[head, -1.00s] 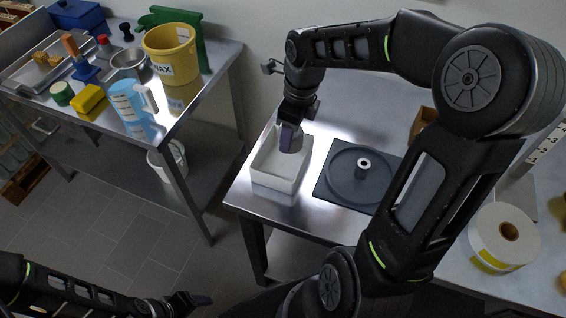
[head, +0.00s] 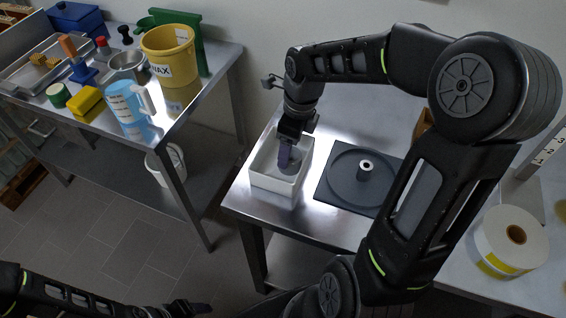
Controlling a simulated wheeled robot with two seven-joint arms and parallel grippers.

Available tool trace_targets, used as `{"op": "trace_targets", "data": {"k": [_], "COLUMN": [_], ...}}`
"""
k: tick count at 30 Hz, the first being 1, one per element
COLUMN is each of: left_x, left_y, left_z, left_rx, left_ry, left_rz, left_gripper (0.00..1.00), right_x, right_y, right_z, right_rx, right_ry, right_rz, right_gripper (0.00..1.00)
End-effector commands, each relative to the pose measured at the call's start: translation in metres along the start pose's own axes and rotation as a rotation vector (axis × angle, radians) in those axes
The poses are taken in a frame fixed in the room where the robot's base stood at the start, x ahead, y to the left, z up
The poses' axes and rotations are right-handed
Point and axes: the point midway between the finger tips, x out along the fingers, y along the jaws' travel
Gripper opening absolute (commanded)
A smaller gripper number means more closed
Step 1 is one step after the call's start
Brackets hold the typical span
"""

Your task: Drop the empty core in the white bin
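The white bin (head: 275,182) is an open rectangular box on the left part of the right steel table. The empty core, a grey cylinder (head: 292,164), is down inside the bin's opening, partly covered by a finger. My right gripper (head: 285,157) points down into the bin and looks shut on the core, with one purple finger showing against it. The far finger is hidden. Whether the core touches the bin floor cannot be seen. My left gripper (head: 198,308) is low at the bottom edge, away from both tables, and its opening is unclear.
A dark plate with a round spindle (head: 350,180) lies right of the bin. A label roll (head: 510,240) stands farther right. The left table holds a yellow bucket (head: 170,50), a blue jug (head: 126,105) and other items. A floor gap separates the tables.

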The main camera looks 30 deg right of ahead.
Motion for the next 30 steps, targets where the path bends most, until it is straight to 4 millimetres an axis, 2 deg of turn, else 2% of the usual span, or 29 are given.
{"op": "trace_targets", "data": {"k": [9, 13, 24, 30], "left_x": [0.0, 0.001, 0.005, 0.006], "left_y": [0.0, 0.0, -0.002, -0.002], "left_z": [0.0, 0.0, -0.001, -0.001], "left_rx": [0.0, 0.0, 0.001, 0.001], "left_ry": [0.0, 0.0, 0.002, 0.002], "left_rz": [0.0, 0.0, 0.002, 0.002], "left_gripper": [0.67, 0.67, 0.67, 0.67], "right_x": [-0.001, -0.008, -0.064, -0.078], "right_y": [0.0, -0.001, -0.001, 0.0], "right_z": [0.0, 0.0, 0.0, 0.0], "right_rx": [0.0, 0.0, 0.0, -0.001], "right_ry": [0.0, -0.002, -0.002, 0.0], "right_rz": [0.0, -0.004, -0.003, 0.0], "right_gripper": [0.76, 0.76, 0.76, 0.76]}}
